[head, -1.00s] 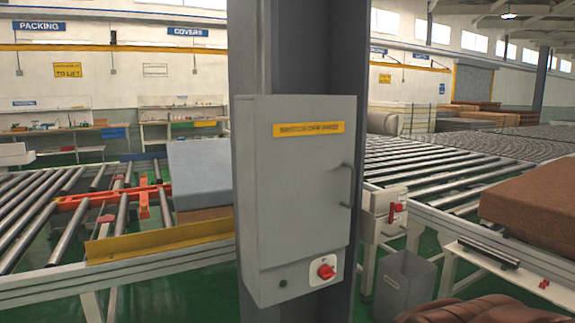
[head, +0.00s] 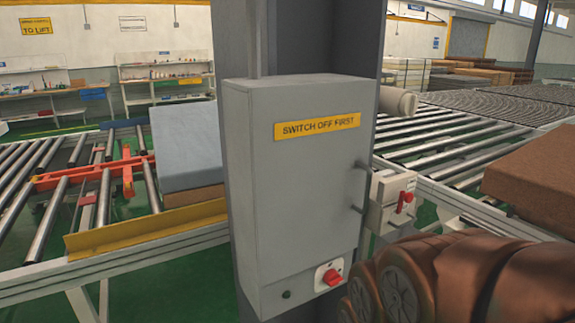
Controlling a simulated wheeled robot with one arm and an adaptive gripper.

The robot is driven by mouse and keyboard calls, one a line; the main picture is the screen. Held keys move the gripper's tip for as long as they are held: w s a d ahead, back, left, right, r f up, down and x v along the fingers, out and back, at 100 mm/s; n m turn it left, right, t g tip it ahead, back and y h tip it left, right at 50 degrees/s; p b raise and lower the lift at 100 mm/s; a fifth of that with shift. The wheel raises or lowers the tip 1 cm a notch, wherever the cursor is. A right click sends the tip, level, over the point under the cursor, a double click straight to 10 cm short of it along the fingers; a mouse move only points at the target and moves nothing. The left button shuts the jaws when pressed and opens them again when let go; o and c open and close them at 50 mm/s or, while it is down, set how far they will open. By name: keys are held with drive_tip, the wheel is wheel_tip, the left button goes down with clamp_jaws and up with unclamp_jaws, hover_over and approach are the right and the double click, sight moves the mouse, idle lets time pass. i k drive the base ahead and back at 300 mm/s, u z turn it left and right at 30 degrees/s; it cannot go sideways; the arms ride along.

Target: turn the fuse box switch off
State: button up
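The grey fuse box (head: 302,190) is fixed to a dark grey column in the middle of the head view. Its door is closed and carries a yellow label reading "SWITCH OFF FIRST" (head: 317,127). A red rotary switch (head: 332,276) sits on a white plate at the box's lower right. Its knob looks slanted, but I cannot read its setting. My brown-covered arm fills the lower right, close to the switch plate's right side in the picture. My gripper's fingers are not in view.
A dark door handle (head: 363,187) sticks out on the box's right side. Behind it is a white box with another red switch (head: 404,201). Roller conveyors (head: 450,140) run on both sides, with a blue-grey mattress (head: 185,145) at left and a brown block (head: 535,180) at right.

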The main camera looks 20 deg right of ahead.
sight(332, 278)
drive_tip(key=z, duration=1.6)
drive_tip(key=k, duration=0.75)
drive_tip(key=u, duration=1.65)
